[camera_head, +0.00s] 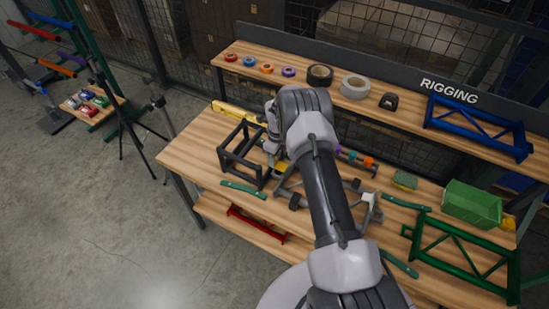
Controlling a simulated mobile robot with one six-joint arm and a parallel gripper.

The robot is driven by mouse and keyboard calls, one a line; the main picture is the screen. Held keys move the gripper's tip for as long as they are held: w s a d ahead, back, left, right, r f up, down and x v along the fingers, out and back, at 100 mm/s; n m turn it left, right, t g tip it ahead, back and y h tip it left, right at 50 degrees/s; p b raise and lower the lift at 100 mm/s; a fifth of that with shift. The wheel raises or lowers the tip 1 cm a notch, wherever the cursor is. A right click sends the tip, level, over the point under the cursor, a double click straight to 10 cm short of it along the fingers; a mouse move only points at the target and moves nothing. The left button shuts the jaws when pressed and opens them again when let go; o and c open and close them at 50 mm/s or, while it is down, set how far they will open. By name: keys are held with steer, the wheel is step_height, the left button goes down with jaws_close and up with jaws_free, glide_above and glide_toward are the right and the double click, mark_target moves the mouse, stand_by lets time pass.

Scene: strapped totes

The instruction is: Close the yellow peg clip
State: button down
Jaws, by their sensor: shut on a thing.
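A small yellow piece (281,169), which looks like the yellow peg clip, shows just beside the fingertips on the wooden bench, between a black open frame and a grey bracket. My gripper (272,158) points down at it and is shut on it. My arm reaches over the bench and hides part of the clip and the fingers. The clip is too small to tell whether it is open or closed.
The black cube frame (224,161) stands close left of my gripper. The grey bracket (370,216) lies partly under my arm. A long yellow bar (236,113) lies behind. A green bin (472,204) and green frame (440,240) are at right. A shelf with tape rolls (354,87) runs behind.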

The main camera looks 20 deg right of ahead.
mark_target(277, 164)
steer(key=c, duration=1.1)
jaws_free()
steer(key=r, duration=1.1)
steer(key=s+r+p, duration=0.1)
steer(key=r, duration=0.5)
steer(key=shift+d+r, duration=0.2)
steer(key=shift+d, duration=0.2)
